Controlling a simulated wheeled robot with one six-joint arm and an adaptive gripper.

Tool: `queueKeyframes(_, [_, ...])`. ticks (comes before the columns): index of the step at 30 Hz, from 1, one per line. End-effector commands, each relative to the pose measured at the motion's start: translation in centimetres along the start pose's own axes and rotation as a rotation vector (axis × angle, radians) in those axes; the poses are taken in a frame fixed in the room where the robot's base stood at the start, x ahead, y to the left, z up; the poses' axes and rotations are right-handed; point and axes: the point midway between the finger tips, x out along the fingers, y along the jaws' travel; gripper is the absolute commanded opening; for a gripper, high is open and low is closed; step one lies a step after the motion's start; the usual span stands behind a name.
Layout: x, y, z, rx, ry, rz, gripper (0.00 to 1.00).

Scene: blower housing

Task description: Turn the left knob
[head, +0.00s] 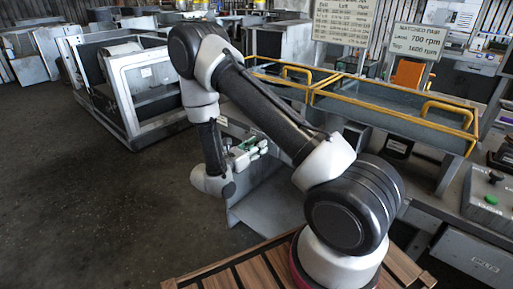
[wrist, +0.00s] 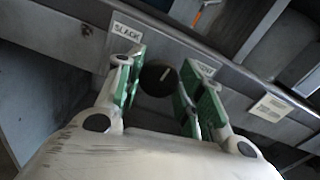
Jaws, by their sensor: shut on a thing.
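In the wrist view a round dark knob (wrist: 157,80) with a pale pointer line sits on a grey metal panel. My gripper (wrist: 161,62) has its two green-padded fingers on either side of this knob, shut on it. The pointer line leans slightly to the right of upright in the picture. In the head view my gripper (head: 247,152) is at the panel below the yellow-railed trays, and the knob cannot be made out.
A paper label (wrist: 271,108) is farther right on the panel. Yellow-railed trays (head: 405,97) stand above and right of my gripper. A control box with a green button (head: 491,199) is at the far right. A grey open-framed machine (head: 128,95) stands at left; the dark floor (head: 110,200) before it is clear.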

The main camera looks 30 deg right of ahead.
Motion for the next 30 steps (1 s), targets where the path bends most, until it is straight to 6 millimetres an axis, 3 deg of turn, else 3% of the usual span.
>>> queueKeyframes(12, [0.0, 0.1, 0.0, -0.085, 0.0, 0.001, 0.14])
queueKeyframes(13, [0.0, 0.1, 0.0, -0.085, 0.0, 0.001, 0.41])
queueKeyframes(16, [0.0, 0.1, 0.0, -0.084, 0.0, 0.001, 0.59])
queueKeyframes(26, [-0.1, 0.1, 0.0, -0.083, 0.0, 0.001, 0.59])
queueKeyframes(30, [-1.6, 0.2, 0.0, -0.083, 0.0, 0.004, 0.59])
